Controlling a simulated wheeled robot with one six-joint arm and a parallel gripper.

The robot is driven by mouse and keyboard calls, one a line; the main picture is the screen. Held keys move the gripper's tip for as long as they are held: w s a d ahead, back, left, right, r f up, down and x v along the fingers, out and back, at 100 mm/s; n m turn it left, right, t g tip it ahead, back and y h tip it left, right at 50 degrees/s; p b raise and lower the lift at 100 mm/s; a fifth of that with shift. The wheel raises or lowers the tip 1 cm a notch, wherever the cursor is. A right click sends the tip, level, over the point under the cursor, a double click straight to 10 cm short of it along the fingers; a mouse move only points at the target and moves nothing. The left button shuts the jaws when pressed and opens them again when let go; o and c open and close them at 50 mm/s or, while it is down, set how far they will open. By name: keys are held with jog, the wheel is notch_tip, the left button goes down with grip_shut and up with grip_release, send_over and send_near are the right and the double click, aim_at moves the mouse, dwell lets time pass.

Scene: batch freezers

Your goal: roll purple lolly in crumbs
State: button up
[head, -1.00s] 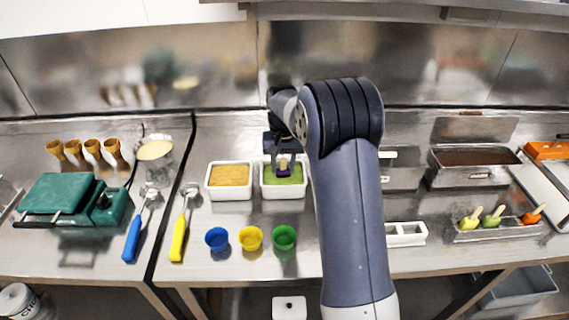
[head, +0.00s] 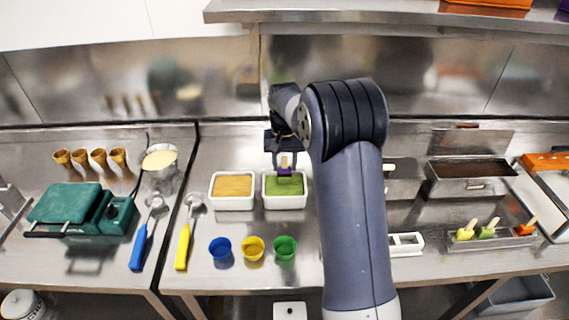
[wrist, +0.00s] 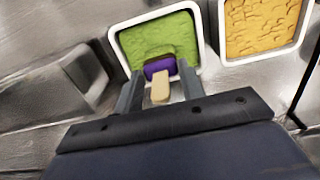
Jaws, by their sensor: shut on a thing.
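My gripper (head: 284,158) is shut on the pale stick of the purple lolly (head: 285,171). In the wrist view the lolly (wrist: 160,67) shows between the two fingers (wrist: 160,90), its stick toward the camera. The lolly is at the back edge of the white tub of green crumbs (head: 285,206) in the head view. In the wrist view it overlaps the near part of the green crumbs (wrist: 155,35). I cannot tell whether it touches them. No crumbs are clearly visible on the purple part.
A white tub of orange-yellow crumbs (head: 233,205) stands just left. Blue (head: 220,247), yellow (head: 253,247) and green cups (head: 285,246) stand in front. Other lollies (head: 488,229) sit in a metal holder at right. My arm hides part of the counter.

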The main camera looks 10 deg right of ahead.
aim_at(285, 156)
jog(key=shift+r, duration=0.35)
jog(key=shift+r+p, duration=1)
jog(key=shift+r, duration=1.5)
